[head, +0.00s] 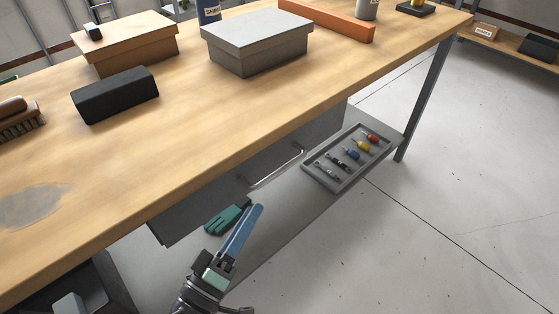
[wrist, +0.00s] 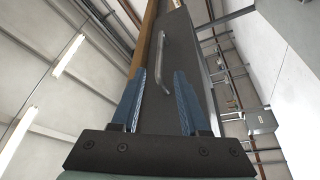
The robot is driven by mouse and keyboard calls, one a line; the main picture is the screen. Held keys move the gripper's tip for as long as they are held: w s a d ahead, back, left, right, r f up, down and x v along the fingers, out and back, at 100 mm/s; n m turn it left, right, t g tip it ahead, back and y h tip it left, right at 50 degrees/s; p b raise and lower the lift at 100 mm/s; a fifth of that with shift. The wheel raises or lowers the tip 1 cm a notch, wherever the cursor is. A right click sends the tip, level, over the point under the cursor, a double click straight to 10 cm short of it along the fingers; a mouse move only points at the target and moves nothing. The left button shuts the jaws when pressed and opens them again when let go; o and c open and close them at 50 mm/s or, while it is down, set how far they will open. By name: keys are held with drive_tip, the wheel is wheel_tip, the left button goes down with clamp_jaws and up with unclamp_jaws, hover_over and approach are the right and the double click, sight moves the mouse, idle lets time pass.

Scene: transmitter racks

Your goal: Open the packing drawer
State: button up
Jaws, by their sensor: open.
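A grey drawer front (head: 205,200) hangs under the wooden workbench, with a thin metal bar handle (head: 275,168). It looks flush under the bench top, and no label on it can be read. My gripper (head: 254,212) is below and in front of the drawer, apart from the handle. In the wrist view the two blue fingers (wrist: 161,76) are spread with nothing between them. The handle (wrist: 175,62) shows there beyond the fingertips, on the dark drawer front (wrist: 160,108).
The workbench top (head: 180,130) overhangs the drawer and carries grey and cardboard boxes, a black case and a brush. On the lower shelf (head: 275,215) lie a green glove (head: 226,215) and a tool tray (head: 322,180). The floor to the right is clear.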

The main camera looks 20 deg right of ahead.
sight(277, 172)
drive_tip(key=b+x, duration=0.1)
drive_tip(key=x, duration=0.9)
drive_tip(key=shift+w+d+r, duration=0.15)
drive_tip(key=shift+w+d, duration=0.05)
drive_tip(key=shift+d, duration=0.15)
clamp_jaws()
idle(0.8)
